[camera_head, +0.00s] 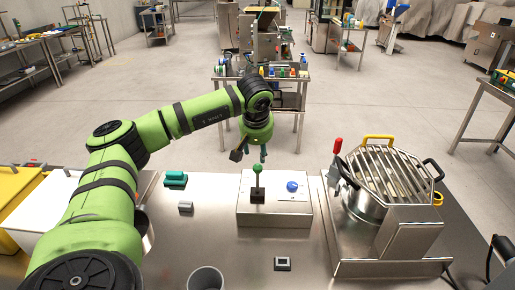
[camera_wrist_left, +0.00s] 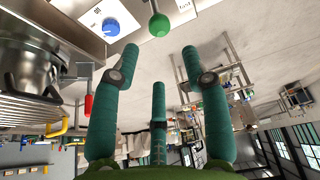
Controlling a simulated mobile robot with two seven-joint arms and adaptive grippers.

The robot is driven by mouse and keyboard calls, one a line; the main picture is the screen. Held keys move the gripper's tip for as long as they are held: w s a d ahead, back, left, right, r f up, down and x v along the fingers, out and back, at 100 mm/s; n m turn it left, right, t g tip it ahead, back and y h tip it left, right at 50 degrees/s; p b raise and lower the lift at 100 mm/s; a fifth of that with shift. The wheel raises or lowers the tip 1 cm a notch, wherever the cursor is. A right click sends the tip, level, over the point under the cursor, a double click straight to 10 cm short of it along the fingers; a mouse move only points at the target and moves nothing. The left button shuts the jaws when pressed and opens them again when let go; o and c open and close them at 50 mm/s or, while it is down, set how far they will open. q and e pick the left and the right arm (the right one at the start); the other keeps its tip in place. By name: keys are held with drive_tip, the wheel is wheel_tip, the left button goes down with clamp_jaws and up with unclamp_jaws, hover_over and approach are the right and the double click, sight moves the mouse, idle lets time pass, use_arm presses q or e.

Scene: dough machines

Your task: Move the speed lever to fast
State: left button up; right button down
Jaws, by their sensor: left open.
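The speed lever (camera_head: 257,178) has a green ball knob and stands on top of a steel control box (camera_head: 288,212), at the left of a blue dial (camera_head: 292,187). My left gripper (camera_head: 254,155) is open, with teal fingers pointing down, just behind and above the lever knob in the head view. In the left wrist view, the green knob (camera_wrist_left: 159,25) is just beyond the open fingers (camera_wrist_left: 160,50), apart from them; the blue dial also shows there (camera_wrist_left: 111,27). Nothing is between the fingers. The lever's base slot is partly hidden. My right gripper does not show.
A steel machine with a grated round bowl (camera_head: 385,178) and a red-handled lever (camera_head: 338,146) stands right of the box. A teal object (camera_head: 175,179), a small grey block (camera_head: 185,207), a grey switch (camera_head: 282,264) and a cup (camera_head: 206,278) are on the steel table.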

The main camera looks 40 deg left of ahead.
sight(258, 164)
use_arm(q)
drive_tip(key=b+x, duration=0.6)
drive_tip(key=x, duration=0.2)
drive_tip(key=shift+f, duration=0.1)
drive_tip(key=shift+w+a, duration=0.1)
drive_tip(key=shift+f, duration=0.25)
idle(0.3)
